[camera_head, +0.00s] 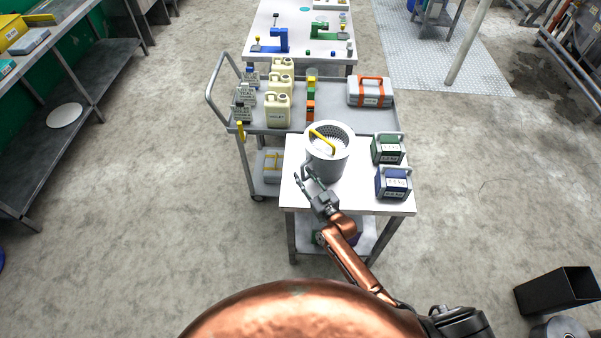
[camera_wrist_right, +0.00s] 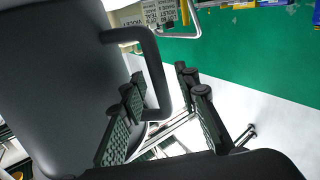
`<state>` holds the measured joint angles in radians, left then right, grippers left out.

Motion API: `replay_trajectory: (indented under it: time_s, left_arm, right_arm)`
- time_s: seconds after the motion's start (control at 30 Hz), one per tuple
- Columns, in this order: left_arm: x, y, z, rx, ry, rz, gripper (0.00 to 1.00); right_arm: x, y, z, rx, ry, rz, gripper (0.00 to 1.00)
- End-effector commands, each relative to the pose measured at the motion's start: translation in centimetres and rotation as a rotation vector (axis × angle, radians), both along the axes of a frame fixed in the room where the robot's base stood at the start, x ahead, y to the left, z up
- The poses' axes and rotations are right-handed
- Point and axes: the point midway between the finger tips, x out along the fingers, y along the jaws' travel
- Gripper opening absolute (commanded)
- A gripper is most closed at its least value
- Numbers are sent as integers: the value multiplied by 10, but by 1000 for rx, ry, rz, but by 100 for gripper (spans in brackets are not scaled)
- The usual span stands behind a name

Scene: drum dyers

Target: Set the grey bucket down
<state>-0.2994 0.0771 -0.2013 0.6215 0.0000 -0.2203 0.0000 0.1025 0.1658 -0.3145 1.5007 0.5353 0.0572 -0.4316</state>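The grey bucket (camera_head: 328,162) is upright at the white table, near its far left corner. It has a pale rim, and something with a yellow handle (camera_head: 322,140) shows inside it. My right gripper (camera_head: 311,181) is at the bucket's near left side, by its side handle. In the right wrist view the bucket wall (camera_wrist_right: 60,80) fills the left, and its dark handle (camera_wrist_right: 153,70) comes down between the fingers of my right gripper (camera_wrist_right: 163,108). The fingers stand apart with gaps beside the handle. The bucket's underside is hidden. My left gripper is out of view.
A green case (camera_head: 387,149) and a blue case (camera_head: 393,183) stand right of the bucket on the white table (camera_head: 355,198). Behind is a grey cart (camera_head: 343,107) with cream jugs (camera_head: 278,110) and an orange-trimmed case (camera_head: 370,92).

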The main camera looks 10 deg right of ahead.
Motion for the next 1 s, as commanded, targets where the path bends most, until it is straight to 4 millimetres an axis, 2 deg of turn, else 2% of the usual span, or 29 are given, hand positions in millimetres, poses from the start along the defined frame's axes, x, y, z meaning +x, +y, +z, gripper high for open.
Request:
replay_trajectory:
  time_s: [0.3, 0.5, 0.67, 1.0]
  left_arm:
    - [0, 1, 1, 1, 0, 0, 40]
    - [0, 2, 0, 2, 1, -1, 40]
    - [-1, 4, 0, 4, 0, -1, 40]
    - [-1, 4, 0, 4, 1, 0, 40]
  right_arm:
    - [-64, -20, -2, -1, 3, 1, 29]
    - [-90, -29, -1, -1, 2, 2, 29]
    - [-98, -32, -1, -1, 3, 1, 29]
    - [-99, -33, -2, -1, 7, 0, 29]
